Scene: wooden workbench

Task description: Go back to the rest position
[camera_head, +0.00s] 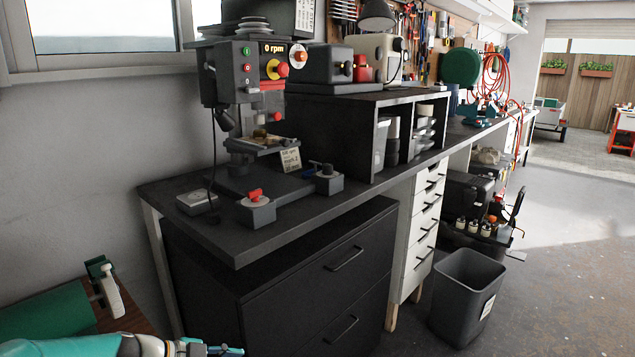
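My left gripper (218,350) shows at the bottom edge, left of centre. It has a white and teal body with teal-tipped fingers and points to the right. It is cut off by the frame, and I cannot tell if the fingers are apart or together. No object shows in it. My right gripper is not in view.
A drill press (245,75) reading "0 rpm" stands on the bench. A black drawer cabinet (300,290) is below. A dark waste bin (467,297) stands on the floor. A green object (45,315) lies at lower left. The floor at right is clear.

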